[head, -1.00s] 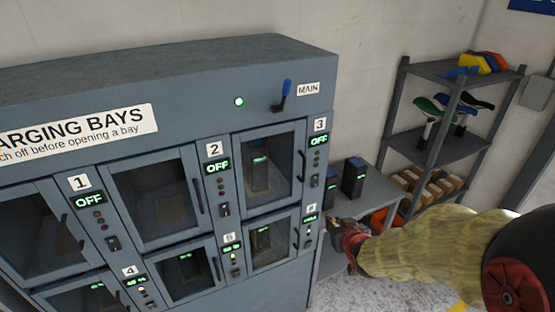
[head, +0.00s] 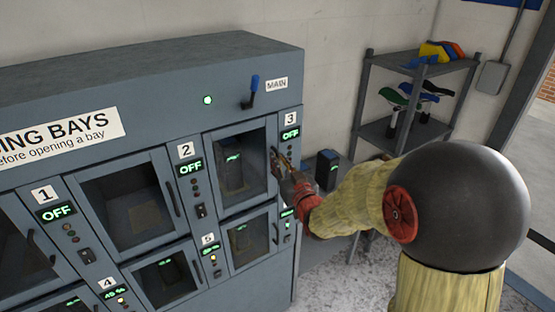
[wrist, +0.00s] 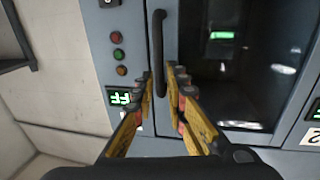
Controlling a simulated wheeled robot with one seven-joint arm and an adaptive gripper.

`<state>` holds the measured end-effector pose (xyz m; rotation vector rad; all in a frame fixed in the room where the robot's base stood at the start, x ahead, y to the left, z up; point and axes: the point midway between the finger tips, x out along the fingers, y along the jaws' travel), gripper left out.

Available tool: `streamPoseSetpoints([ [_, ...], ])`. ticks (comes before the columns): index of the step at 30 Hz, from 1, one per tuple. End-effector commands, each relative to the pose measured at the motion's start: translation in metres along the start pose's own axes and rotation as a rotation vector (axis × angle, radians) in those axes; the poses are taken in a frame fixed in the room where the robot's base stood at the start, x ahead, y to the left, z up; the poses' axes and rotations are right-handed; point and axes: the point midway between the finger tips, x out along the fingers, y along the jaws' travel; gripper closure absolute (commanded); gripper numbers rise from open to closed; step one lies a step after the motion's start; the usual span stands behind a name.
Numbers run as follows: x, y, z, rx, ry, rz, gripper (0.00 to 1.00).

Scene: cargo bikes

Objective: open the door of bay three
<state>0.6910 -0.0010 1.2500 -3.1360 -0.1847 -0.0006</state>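The bay three door (head: 213,160) is shut, at the upper right of the cabinet, with a dark battery (head: 233,165) behind its glass. Its display (head: 290,134) beside the number 3 reads OFF. In the head view my gripper (head: 274,153) is at the door's right edge and covers much of the handle. In the wrist view the black bar handle (wrist: 159,35) runs upright, and my gripper (wrist: 160,72) is open with one finger on each side of its lower part. A gap shows between the fingertips; I cannot tell whether either touches the bar.
The other bay doors, such as bay two's (head: 170,200), are shut. A blue-handled MAIN lever (head: 254,90) and a lit green lamp (head: 208,100) are above. A bench with a battery (head: 328,170) and a shelf rack (head: 400,65) stand right of the cabinet.

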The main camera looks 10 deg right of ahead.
Motion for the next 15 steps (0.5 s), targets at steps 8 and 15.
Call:
streamPoseSetpoints([
  [8, 0.0132, 0.0001, 0.0004, 0.000, -0.001, 0.000, 0.86],
  [15, 0.0131, 0.0001, 0.0003, 0.000, -0.001, 0.000, 0.90],
])
